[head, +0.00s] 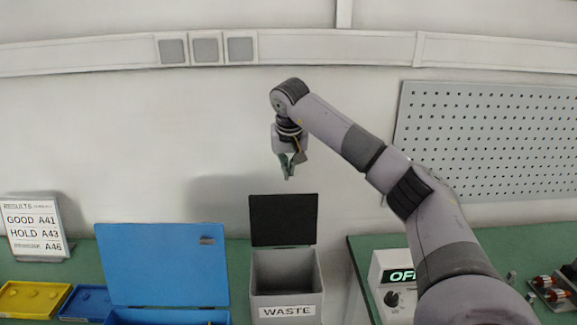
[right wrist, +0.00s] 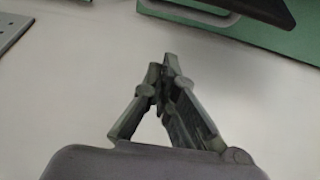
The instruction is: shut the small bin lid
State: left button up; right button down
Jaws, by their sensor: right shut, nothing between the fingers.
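The small grey bin (head: 286,272) marked WASTE stands on the green bench in the head view. Its black lid (head: 284,220) is open and stands upright at the back, above the bin's open top. My right gripper (head: 287,174) points down above the lid's top edge, apart from it. Its fingers are shut with nothing between them; the fingertips meet in the right wrist view (right wrist: 167,62). A dark edge at that view's top right may be the lid. My left gripper is not in view.
A larger blue box with its blue lid (head: 163,264) standing open is left of the bin. Yellow (head: 34,298) and blue trays and a results sign (head: 36,228) are further left. A meter (head: 392,284) stands to the right, below a pegboard (head: 490,140).

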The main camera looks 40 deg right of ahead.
jog(key=p+x, duration=0.2)
jog(key=x, duration=0.6)
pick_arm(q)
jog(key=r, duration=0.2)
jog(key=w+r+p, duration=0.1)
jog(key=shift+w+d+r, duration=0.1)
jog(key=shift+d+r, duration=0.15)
pick_arm(e)
jog(key=s+a+r, duration=0.1)
jog(key=s+a, duration=0.1)
jog(key=s, duration=0.1)
jog(key=shift+a+r, duration=0.25)
jog(key=shift+r, duration=0.15)
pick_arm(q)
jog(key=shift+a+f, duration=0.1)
pick_arm(e)
jog(key=shift+s+d, duration=0.1)
jog(key=shift+s, duration=0.05)
